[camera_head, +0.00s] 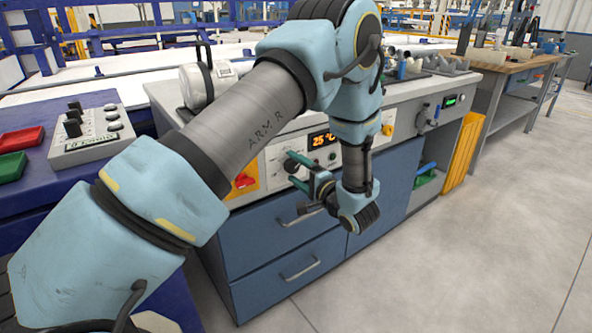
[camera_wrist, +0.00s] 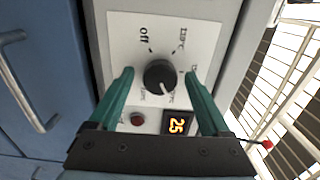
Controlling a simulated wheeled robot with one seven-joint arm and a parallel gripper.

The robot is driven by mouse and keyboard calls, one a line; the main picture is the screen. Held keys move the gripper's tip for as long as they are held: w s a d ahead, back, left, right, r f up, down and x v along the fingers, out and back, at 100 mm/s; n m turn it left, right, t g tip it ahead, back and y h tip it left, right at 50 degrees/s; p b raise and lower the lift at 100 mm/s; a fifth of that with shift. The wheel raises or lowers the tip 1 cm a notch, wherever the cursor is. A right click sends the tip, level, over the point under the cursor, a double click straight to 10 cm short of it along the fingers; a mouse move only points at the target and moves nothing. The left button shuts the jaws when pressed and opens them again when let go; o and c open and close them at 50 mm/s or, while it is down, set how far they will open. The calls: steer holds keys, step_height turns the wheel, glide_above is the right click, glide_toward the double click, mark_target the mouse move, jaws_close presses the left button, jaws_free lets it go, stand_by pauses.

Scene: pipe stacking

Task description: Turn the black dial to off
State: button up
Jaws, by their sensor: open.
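The black dial (camera_wrist: 159,77) sits on a white panel plate (camera_wrist: 205,30) in the wrist view. The word "off" is printed up and left of it, with temperature marks around the rest. A pale mark shows near the dial's lower edge, away from "off". My gripper (camera_wrist: 160,78) is open, its two green fingers on either side of the dial with a gap on each side. In the head view my gripper (camera_head: 294,171) is at the front of the bench panel, and its fingers partly cover the dial area.
A red switch on a yellow plate (camera_head: 244,181) is left of my gripper in the head view. Blue drawers (camera_head: 290,240) with handles are below; open floor lies right.

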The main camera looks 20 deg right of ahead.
jaws_close()
stand_by(0.7)
